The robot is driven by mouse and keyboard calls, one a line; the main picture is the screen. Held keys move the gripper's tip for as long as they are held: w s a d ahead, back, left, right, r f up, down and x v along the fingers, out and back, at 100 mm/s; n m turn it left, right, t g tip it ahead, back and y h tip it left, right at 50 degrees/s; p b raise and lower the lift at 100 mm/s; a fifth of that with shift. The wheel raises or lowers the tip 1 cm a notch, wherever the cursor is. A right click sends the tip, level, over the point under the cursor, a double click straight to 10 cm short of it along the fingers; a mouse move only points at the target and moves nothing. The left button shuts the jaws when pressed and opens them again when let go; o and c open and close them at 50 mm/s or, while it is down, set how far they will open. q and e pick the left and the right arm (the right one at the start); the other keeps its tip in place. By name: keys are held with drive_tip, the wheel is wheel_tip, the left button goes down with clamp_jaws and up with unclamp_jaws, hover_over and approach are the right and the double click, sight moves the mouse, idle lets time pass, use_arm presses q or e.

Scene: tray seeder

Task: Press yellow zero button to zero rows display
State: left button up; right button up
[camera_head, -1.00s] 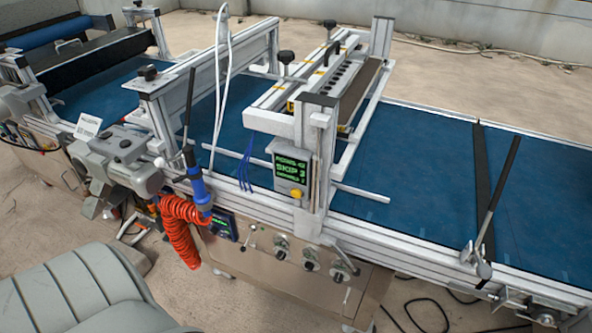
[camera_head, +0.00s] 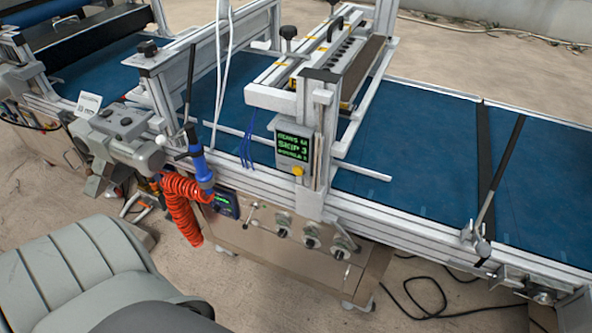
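The yellow zero button (camera_head: 298,171) is a small round knob at the lower right of a grey control box on the seeder's front post. The rows display (camera_head: 293,147) is a dark screen with green text just above the button. Its middle line reads SKIP 3. The top line starts with ROWS and seems to end in two digits, too small to read surely. Nothing covers the button or display. Neither of my grippers shows in the head view.
A blue conveyor belt (camera_head: 415,160) runs behind the post. A coiled red air hose (camera_head: 182,212) hangs left of the box. Knobs (camera_head: 311,236) sit on the panel below. A grey padded seat (camera_head: 75,275) fills the lower left. A metal lever (camera_head: 500,180) stands at right.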

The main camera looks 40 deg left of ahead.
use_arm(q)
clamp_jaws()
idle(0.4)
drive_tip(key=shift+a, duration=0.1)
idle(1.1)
